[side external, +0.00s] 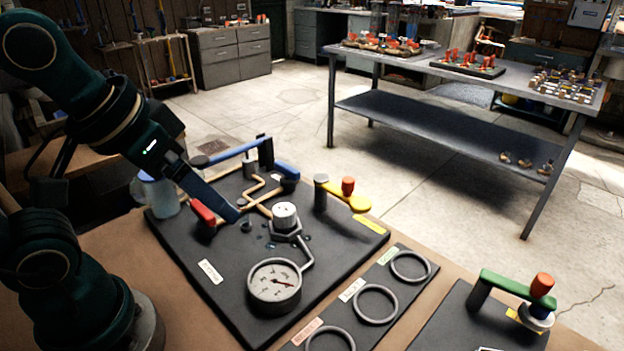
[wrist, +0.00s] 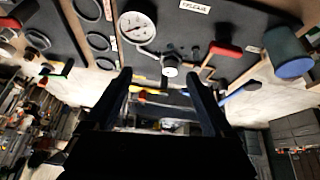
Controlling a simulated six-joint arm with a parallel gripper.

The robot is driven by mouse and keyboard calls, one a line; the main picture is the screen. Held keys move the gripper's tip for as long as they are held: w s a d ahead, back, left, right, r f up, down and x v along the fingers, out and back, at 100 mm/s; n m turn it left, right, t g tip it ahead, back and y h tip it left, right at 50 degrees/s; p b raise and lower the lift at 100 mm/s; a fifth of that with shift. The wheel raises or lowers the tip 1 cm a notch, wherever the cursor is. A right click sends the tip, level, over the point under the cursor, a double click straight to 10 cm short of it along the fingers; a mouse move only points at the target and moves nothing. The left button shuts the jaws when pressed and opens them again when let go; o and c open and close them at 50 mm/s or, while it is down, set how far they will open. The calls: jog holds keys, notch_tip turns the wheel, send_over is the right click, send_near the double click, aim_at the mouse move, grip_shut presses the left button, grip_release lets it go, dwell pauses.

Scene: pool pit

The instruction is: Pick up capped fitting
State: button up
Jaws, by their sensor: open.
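The capped fitting (side external: 285,217) has a pale round cap on a dark hex base. It stands upright on the black board (side external: 225,290), behind the pressure gauge (side external: 274,286). In the wrist view the fitting (wrist: 170,68) shows between and beyond my fingertips. My gripper (side external: 238,216) is above the board, to the left of the fitting and apart from it in the side view. In the wrist view my gripper (wrist: 158,74) is open, with nothing between its two dark fingers. The side view shows the fingers nearly edge-on.
A red handle (side external: 203,212) lies near my fingers. A blue lever (side external: 232,151) and yellow lever (side external: 352,200) stand behind the fitting. A pipe (side external: 305,255) runs from fitting to gauge. Rings (side external: 376,304) lie on a strip at right. A translucent container (side external: 160,195) stands at left.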

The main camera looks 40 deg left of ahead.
jog(key=w+r+n+g, duration=0.1)
jog(key=w+r+n, duration=0.1)
jog(key=w, duration=0.4)
jog(key=n+g, duration=0.2)
jog(key=g, duration=0.1)
send_over(284, 208)
jog(key=f, duration=0.6)
jog(key=shift+s+d+f, duration=0.25)
jog(key=shift+d+f, duration=0.1)
jog(key=shift+d, duration=0.05)
jog(key=f, duration=0.1)
jog(key=f+g, duration=0.1)
jog(key=f, duration=0.1)
jog(key=shift+w+a+f+g, duration=0.25)
jog(key=shift+a+f+g, duration=0.05)
jog(key=shift+a+f, duration=0.1)
jog(key=shift+f, duration=2.7)
grip_shut()
jog(key=shift+r, duration=0.15)
